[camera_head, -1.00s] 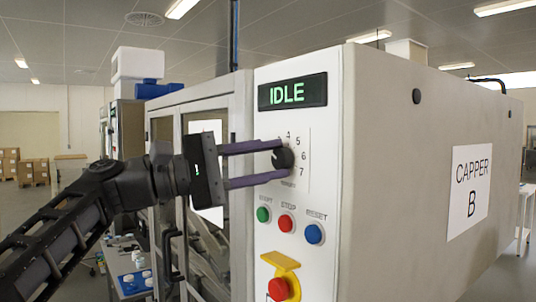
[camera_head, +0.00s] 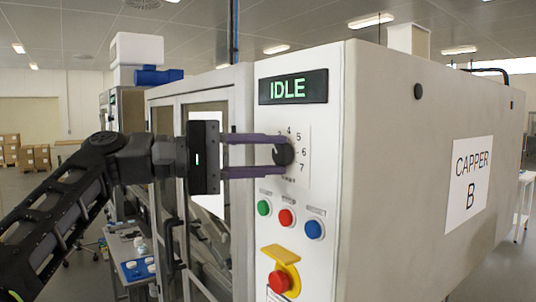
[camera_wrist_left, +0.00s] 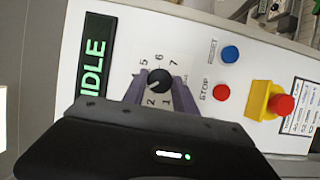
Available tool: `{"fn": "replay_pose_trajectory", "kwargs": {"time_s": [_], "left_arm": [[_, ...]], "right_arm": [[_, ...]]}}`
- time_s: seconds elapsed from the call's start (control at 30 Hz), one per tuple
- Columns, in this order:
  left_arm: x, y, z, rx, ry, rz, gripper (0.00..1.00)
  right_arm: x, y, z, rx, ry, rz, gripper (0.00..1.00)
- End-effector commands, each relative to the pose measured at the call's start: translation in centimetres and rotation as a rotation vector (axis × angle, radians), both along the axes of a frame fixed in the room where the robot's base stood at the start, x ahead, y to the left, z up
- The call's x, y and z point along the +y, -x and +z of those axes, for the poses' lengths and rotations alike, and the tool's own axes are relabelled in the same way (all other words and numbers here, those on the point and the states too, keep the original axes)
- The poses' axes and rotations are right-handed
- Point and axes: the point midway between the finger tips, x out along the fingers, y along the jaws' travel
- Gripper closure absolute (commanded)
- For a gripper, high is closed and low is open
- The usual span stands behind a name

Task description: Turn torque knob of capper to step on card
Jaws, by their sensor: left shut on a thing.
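The black torque knob (camera_head: 283,154) sits on a white numbered dial plate (camera_head: 303,160) on the capper's front panel, below the green IDLE display (camera_head: 292,88). My left gripper (camera_head: 280,156) reaches in from the left with its purple fingers on either side of the knob, shut on it. The left wrist view shows the knob (camera_wrist_left: 158,80) between the two fingertips, with numbers around it; its white pointer mark is small, and I cannot tell which number it points to. No step card shows. My right gripper is not in view.
Below the knob are a green button (camera_head: 264,207), a red button (camera_head: 286,217) and a blue button (camera_head: 314,229). A red emergency stop on a yellow bracket (camera_head: 281,255) juts out lower down. A door handle (camera_head: 170,245) stands at the left.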

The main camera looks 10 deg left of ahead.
Motion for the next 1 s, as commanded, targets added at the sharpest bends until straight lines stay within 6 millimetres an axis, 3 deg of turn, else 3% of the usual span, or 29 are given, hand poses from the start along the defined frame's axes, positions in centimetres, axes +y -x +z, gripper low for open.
{"fn": "replay_pose_trajectory", "kwargs": {"time_s": [0.07,0.1,0.33,0.73,1.0], "left_arm": [[0.0,0.0,-0.2,0.002,-0.002,-0.001,1.0],[0.0,0.0,-0.2,0.003,-0.002,-0.002,0.64],[0.0,0.0,-0.1,0.002,-0.001,-0.001,0.45],[0.6,0.2,-0.1,0.001,0.0,0.001,0.44],[4.3,2.1,-0.2,0.0,0.0,0.005,0.44]], "right_arm": [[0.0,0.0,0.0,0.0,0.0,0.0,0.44],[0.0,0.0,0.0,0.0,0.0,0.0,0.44],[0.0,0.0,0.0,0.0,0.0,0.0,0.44],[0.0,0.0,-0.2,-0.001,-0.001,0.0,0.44],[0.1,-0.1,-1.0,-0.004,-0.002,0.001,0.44]]}}
